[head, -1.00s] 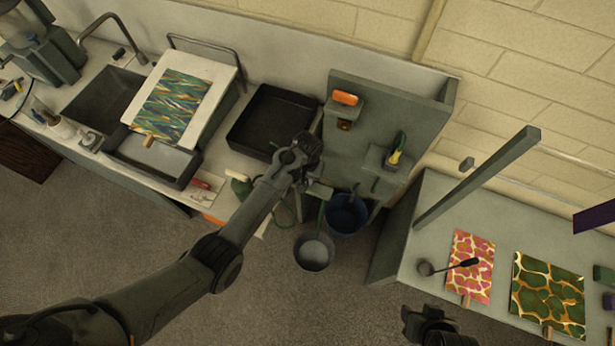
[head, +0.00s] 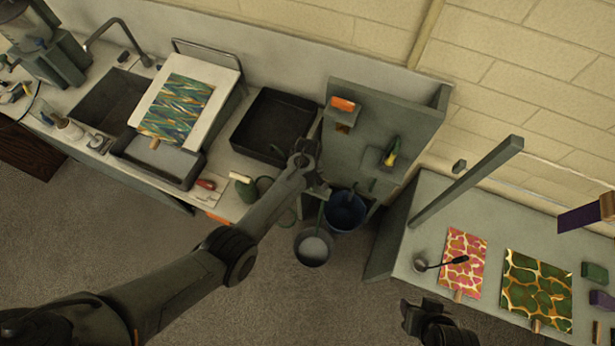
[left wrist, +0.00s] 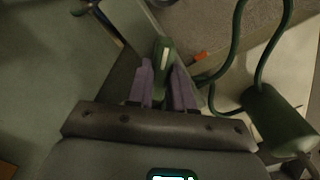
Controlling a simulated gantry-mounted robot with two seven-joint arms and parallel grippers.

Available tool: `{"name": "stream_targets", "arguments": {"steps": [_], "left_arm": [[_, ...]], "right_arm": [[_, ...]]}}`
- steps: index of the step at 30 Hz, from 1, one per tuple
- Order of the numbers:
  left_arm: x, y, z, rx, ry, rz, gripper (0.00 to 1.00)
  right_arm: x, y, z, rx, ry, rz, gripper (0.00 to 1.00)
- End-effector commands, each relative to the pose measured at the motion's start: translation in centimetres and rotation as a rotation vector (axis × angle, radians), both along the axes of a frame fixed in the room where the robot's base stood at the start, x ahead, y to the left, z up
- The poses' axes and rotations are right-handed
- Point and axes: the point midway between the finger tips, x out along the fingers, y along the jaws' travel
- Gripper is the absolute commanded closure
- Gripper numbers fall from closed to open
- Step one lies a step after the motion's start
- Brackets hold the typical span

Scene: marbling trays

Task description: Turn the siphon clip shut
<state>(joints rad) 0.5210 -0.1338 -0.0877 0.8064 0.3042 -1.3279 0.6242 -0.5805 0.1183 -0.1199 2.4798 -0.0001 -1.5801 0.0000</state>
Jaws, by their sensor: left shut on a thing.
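The siphon clip (left wrist: 165,52), a green piece with a pale stripe, sits between the purple fingers of my left gripper (left wrist: 168,80) in the left wrist view. The fingers are shut on it. In the head view my left gripper (head: 318,188) is at the front edge of the counter, above the buckets, and hides the clip. A green hose (left wrist: 236,45) loops to the right of the fingers, towards a green cylinder (left wrist: 280,118). My right gripper (head: 425,318) is low in the head view, away from the clip; its jaws are too dark to read.
A dark blue bucket (head: 346,212) and a grey bucket (head: 313,249) stand below the left gripper. A black tray (head: 275,126) lies behind the arm. A grey upright panel (head: 372,118) stands to the right. The right table holds two marbled sheets and a ladle (head: 420,264).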

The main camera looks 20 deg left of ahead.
Motion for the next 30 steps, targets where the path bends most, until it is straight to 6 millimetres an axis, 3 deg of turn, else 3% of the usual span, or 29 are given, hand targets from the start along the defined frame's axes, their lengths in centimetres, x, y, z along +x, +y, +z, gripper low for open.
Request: {"name": "stream_targets", "arguments": {"steps": [18,30], "left_arm": [[0.03,-0.05,-0.02,-0.001,0.0,0.553,1.0],[0.01,-0.01,-0.03,0.0,0.001,0.733,1.0]], "right_arm": [[0.0,-0.11,0.48,-0.004,-0.001,0.004,0.52],[0.02,0.08,0.29,0.003,-0.001,-0.002,0.52]]}}
